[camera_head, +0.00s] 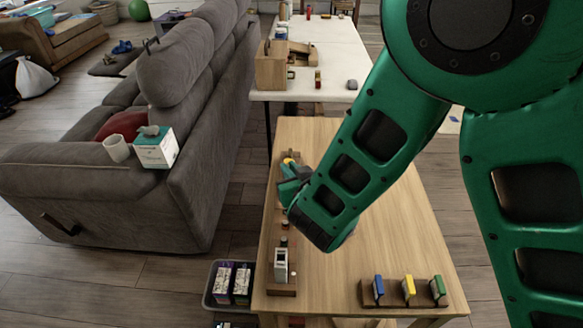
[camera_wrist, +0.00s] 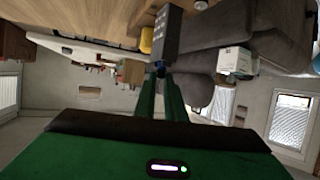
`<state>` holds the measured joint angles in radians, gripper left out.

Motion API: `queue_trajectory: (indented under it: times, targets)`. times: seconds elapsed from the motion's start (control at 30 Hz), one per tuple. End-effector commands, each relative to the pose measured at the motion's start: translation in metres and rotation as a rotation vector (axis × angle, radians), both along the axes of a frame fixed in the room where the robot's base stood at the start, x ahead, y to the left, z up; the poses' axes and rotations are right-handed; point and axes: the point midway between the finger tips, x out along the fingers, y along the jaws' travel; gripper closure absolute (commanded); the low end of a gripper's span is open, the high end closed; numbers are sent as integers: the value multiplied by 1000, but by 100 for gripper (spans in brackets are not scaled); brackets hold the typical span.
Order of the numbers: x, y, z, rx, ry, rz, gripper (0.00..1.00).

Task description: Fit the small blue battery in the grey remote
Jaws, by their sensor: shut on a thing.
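Most of the battery is hidden by the fingertips. The grey remote (camera_wrist: 167,32), a dark grey block with rows of small buttons, is right beyond the fingertips in the wrist view. I cannot tell whether the battery touches it or sits inside it. In the head view my gripper (camera_head: 291,186) is low over the left edge of the wooden table, and my arm hides the battery.
The wooden table (camera_head: 395,215) is mostly clear in the middle. A wooden rack (camera_head: 390,294) at its front right holds blue, yellow and green pieces. A white device (camera_head: 281,264) stands at the front left. A yellow item (camera_wrist: 146,40) is beside the remote. A grey sofa (camera_head: 205,185) is left.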

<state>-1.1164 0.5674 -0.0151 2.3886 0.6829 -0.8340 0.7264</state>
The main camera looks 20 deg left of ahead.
Motion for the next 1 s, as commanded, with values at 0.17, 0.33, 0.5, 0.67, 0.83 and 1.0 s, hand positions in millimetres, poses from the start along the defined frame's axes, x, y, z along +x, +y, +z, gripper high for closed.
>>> queue_trajectory:
  times: [0.17,0.33,0.5,0.67,0.83,1.0]
  targets:
    - [0,0,-2,0,0,0,100]
    - [0,0,-4,0,-1,0,100]
    - [0,0,-6,0,-1,0,100]
    - [0,0,-9,0,-1,0,100]
    - [0,0,-11,-1,-1,0,100]
    - [0,0,-11,0,0,0,68]
